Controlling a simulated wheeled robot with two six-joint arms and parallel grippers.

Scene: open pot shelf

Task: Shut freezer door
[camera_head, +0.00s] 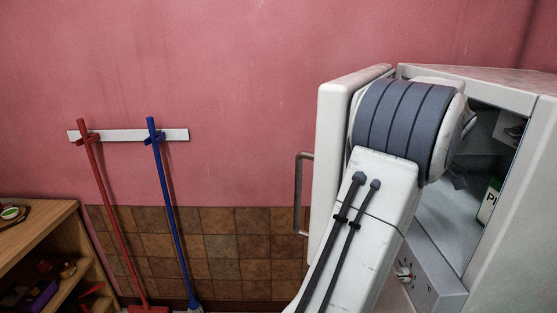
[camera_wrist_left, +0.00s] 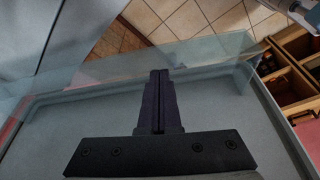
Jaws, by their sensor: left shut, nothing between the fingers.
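The white freezer (camera_head: 522,225) stands at the right in the head view. Its door (camera_head: 332,150) is open, swung out to the left, with a grey bar handle (camera_head: 299,195) on its outer side. My arm crosses in front of the opening, between door and cabinet. My left gripper (camera_wrist_left: 160,75) is shut and empty in the left wrist view. It lies over what looks like the pale inner face of the door (camera_wrist_left: 225,112). I cannot tell whether it touches. It is hidden in the head view, and my right gripper is in neither view.
A carton (camera_head: 490,200) shows inside the freezer. A wooden shelf (camera_head: 40,235) with small items stands at the lower left. A red broom (camera_head: 103,200) and a blue-handled tool (camera_head: 168,210) hang from a white wall rail (camera_head: 120,135). Tiled floor (camera_wrist_left: 180,20) shows bare.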

